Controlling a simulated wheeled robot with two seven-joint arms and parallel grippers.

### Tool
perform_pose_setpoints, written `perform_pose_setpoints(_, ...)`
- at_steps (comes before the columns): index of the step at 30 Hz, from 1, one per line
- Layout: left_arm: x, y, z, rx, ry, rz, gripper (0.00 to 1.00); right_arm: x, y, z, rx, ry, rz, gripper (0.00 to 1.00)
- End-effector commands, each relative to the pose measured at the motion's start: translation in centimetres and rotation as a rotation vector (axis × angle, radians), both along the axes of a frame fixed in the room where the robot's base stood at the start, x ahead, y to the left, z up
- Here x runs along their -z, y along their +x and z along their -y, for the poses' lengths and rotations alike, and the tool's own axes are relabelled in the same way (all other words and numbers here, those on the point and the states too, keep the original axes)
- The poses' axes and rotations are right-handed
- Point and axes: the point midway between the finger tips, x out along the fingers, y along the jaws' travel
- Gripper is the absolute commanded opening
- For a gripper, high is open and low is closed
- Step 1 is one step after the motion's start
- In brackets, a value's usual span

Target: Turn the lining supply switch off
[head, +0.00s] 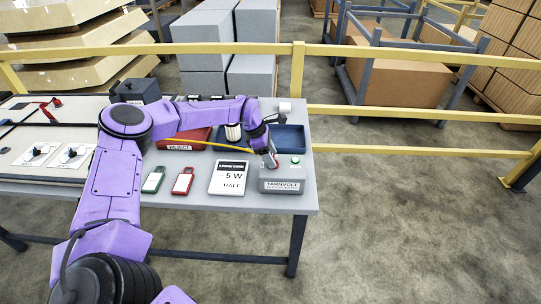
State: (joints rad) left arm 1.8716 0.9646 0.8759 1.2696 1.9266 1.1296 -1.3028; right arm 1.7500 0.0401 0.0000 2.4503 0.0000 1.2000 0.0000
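A grey box labelled "TARNVOLT" (282,185) stands at the front right corner of the table, with a green lamp or button (295,160) on its top right. It looks like the supply unit; no switch marked "lining" can be read. My purple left arm reaches across the table, and my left gripper (271,160) points down at the box's top left, beside the green lamp. The gripper hides that part of the box, and a small bit of red shows at its tip. I cannot tell whether it touches the box or whether its fingers are open. My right gripper is not in view.
The grey table (210,257) also holds a white card reading "5 W HALF" (229,178), a green tag (153,180), a red tag (183,182), a red "REJECT" tray (180,146) and a blue tray (289,139). A yellow railing (420,115) runs behind.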

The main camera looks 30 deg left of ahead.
Motion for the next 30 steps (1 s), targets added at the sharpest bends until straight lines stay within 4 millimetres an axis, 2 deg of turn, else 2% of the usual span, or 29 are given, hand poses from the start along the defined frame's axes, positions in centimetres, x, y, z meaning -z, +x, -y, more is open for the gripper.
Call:
perform_pose_setpoints(8, 0.2, 0.0, 0.3, 0.001, 0.001, -0.001, 0.26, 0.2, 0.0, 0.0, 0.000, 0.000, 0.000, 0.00)
perform_pose_setpoints(14, 0.4, -0.1, 0.3, -0.053, -0.001, -0.002, 0.26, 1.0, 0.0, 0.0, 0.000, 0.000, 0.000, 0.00)
perform_pose_setpoints(20, 0.7, -0.2, 0.4, -0.182, -0.002, -0.002, 0.25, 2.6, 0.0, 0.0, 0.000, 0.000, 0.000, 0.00)
perform_pose_setpoints(30, 0.7, -0.4, 0.6, -0.494, -0.001, -0.002, 0.25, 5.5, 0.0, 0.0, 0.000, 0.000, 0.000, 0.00)
